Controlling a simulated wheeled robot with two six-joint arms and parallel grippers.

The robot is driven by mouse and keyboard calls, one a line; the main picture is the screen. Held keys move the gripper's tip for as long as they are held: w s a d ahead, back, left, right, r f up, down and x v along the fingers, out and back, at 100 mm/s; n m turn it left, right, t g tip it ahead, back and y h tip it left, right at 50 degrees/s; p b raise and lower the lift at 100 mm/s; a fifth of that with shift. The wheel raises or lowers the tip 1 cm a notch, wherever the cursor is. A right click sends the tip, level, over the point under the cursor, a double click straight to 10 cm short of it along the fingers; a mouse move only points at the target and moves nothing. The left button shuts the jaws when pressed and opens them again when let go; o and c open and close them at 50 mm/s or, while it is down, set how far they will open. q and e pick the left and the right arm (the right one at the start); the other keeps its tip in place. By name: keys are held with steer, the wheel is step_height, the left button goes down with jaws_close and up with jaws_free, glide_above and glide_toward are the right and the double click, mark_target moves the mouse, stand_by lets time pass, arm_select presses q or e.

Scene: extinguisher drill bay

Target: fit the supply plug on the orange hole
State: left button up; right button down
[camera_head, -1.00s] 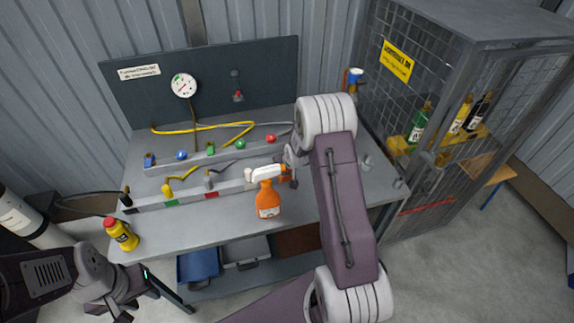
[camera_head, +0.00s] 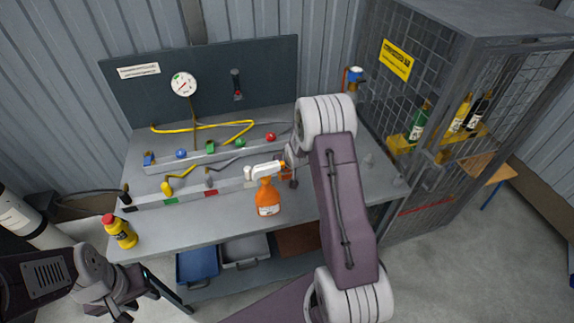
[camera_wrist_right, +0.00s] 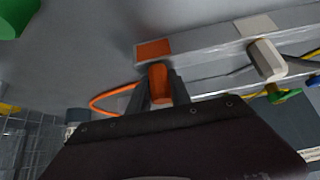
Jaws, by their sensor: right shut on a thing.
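An orange plug (camera_wrist_right: 158,82) sits between the fingers of my right gripper (camera_wrist_right: 160,92) in the right wrist view. That gripper is shut on it. An orange cable (camera_wrist_right: 108,100) loops out to its left. The plug is close to the rail (camera_wrist_right: 210,75), just below an orange label (camera_wrist_right: 154,50); I cannot tell whether it is in a hole, and the orange hole itself is hidden. In the head view my right arm and the spray bottle hide most of this spot. My left gripper (camera_head: 130,302) is open and empty at the lower left, off the bench.
An orange spray bottle (camera_head: 268,203) stands at the bench front, and a yellow bottle (camera_head: 121,234) at its left end. A grey plug (camera_wrist_right: 267,60) is beside the orange one. A gauge (camera_head: 183,84) and a lever (camera_head: 236,84) are on the back panel. A mesh cage (camera_head: 450,120) stands right.

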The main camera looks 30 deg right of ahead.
steer(key=shift+s+a+f, duration=0.15)
steer(key=shift+s+f, duration=0.3)
steer(key=shift+f, duration=0.15)
steer(key=c, duration=1.1)
jaws_free()
steer(key=r, duration=0.2)
steer(key=w+r+p, duration=0.1)
steer(key=r, duration=0.2)
steer(key=shift+r, duration=0.15)
steer(key=s+d+r+p, duration=0.5)
steer(key=s+r, duration=0.2)
steer(key=s, duration=0.3)
steer(key=shift+s+d+p, duration=0.3)
steer(key=shift+d+p, duration=0.05)
steer(key=shift+p, duration=0.05)
steer(key=shift+f, duration=0.1)
